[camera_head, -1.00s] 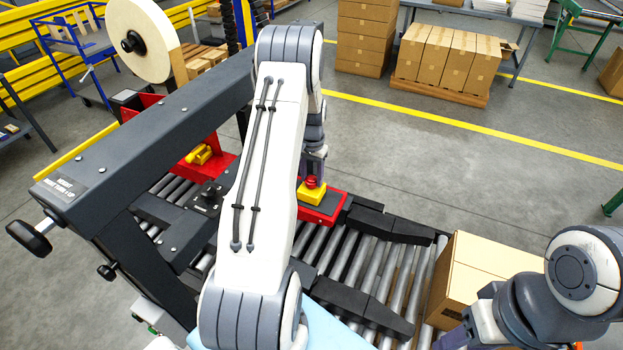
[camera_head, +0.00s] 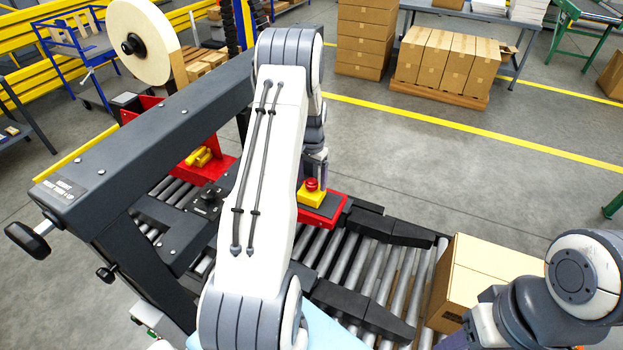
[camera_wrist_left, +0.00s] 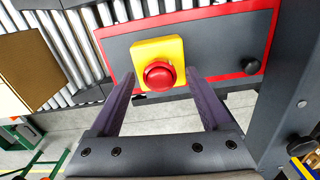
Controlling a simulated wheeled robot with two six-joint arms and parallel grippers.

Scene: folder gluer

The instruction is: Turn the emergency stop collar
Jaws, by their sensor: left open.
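The emergency stop is a red round button with its collar (camera_wrist_left: 159,75) on a yellow box (camera_wrist_left: 150,48). In the head view the red button (camera_head: 312,184) and yellow box (camera_head: 311,196) sit on a red-edged panel (camera_head: 322,214) beside the rollers. My left gripper (camera_wrist_left: 160,82) is open, its two dark fingers on either side of the red button in the wrist view. I cannot tell whether they touch it. In the head view my left arm hides part of the panel, and the gripper (camera_head: 316,172) is just behind the button. My right gripper is not visible; only part of that arm shows.
A roller conveyor (camera_head: 340,262) with dark rails runs below the panel. A cardboard box (camera_head: 482,272) stands on it at the right. A dark machine beam (camera_head: 150,135) lies left of my left arm. A black knob (camera_wrist_left: 251,66) sits on the panel.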

